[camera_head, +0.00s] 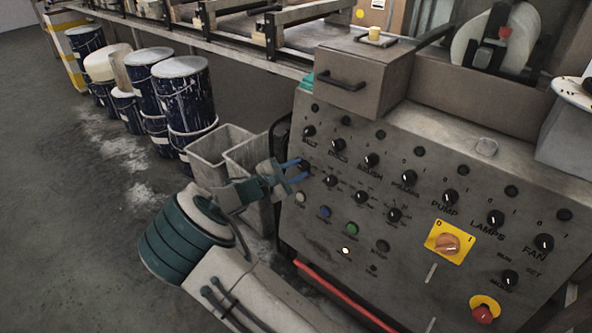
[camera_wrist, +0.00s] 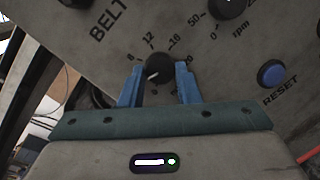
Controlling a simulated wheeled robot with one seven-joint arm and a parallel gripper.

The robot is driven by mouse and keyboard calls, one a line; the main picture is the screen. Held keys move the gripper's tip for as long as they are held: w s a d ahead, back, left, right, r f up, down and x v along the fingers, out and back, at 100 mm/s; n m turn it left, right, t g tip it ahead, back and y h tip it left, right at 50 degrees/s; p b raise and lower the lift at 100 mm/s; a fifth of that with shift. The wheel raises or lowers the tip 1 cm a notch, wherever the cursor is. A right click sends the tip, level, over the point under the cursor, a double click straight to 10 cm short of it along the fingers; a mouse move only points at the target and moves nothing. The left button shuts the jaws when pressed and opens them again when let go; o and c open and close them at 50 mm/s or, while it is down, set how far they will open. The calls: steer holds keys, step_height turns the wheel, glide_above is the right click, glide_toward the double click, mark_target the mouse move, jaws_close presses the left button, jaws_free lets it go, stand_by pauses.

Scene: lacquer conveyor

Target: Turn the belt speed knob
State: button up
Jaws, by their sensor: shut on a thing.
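The black belt speed knob (camera_wrist: 159,69) sits on the grey control panel (camera_head: 405,280), beside the BELT lettering, inside a dial ring with numbers such as 8, 12 and 16. Its white pointer line points left and slightly down in the wrist view. My gripper (camera_wrist: 158,76) has its two blue fingers on either side of the knob and is shut on it. In the head view my gripper (camera_head: 301,171) meets the left edge of the panel, and its fingers largely hide the knob.
Another knob (camera_wrist: 230,8) marked rpm and a blue RESET button (camera_wrist: 271,74) are close by. Several more knobs, an orange switch (camera_head: 447,243) and a red stop button (camera_head: 484,312) fill the panel. Grey bins (camera_head: 215,153) stand just left of it.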

steer(key=shift+a, duration=0.1)
steer(key=o, duration=1)
steer(key=shift+c, duration=0.2)
steer(key=p+v, duration=0.2)
steer(key=v, duration=1.1)
steer(key=shift+s+a, duration=0.25)
steer(key=shift+a, duration=0.05)
